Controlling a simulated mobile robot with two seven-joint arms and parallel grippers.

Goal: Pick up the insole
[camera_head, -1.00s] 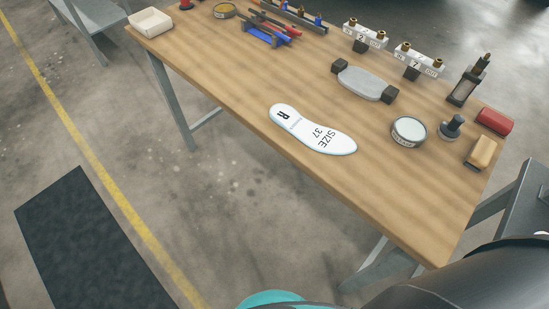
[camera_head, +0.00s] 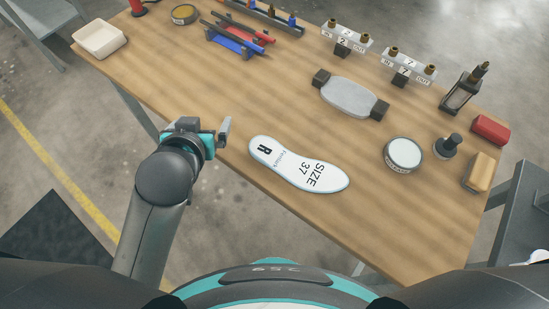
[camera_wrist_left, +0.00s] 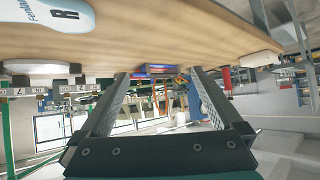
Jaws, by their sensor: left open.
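The insole (camera_head: 298,165) is white with black lettering "SIZE 37" and "R". It lies flat near the front edge of the wooden table (camera_head: 235,190). My left gripper (camera_head: 225,132) is just left of the insole's heel end, apart from it, by the table's front edge. In the left wrist view the insole (camera_wrist_left: 50,14) shows upside down at the upper left, and the left gripper's two fingers (camera_wrist_left: 160,95) stand wide apart with nothing between them. My right gripper is not in view.
Behind the insole are a grey pad between black blocks (camera_head: 348,97), a round tin (camera_head: 403,154) and a black stamp-like knob (camera_head: 447,145). A red block (camera_head: 490,130) and a tan block (camera_head: 479,172) sit at right.

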